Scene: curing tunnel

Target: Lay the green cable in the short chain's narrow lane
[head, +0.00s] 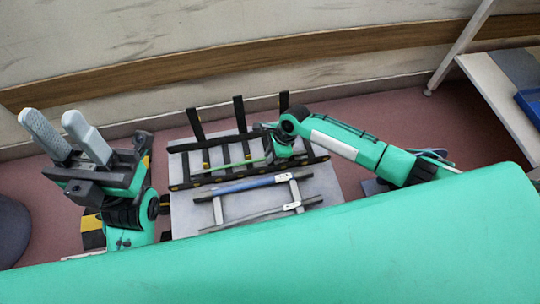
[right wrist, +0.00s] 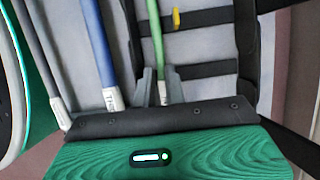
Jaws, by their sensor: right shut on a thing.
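The green cable (head: 230,165) is a thin straight length. It runs left from my right gripper (head: 269,157), over or in the black chain (head: 183,147); I cannot tell which lane it is above or whether it touches the chain. In the right wrist view my right gripper (right wrist: 161,78) is shut on the green cable (right wrist: 157,38) near its pale-tagged end. The chain there (right wrist: 247,45) lies to the right, with dark crossbars and a yellow piece. Its crossbars stand raised along the far side in the head view. My left gripper (head: 50,116) is open and empty, pointing up at the left.
A blue cable (head: 255,184) and a grey cable (head: 250,219) lie in front of the chain, across light supports (head: 296,190). All stand on a grey tabletop (head: 185,215). A shelf with a blue bin (head: 531,105) is at the far right. A wall closes the back.

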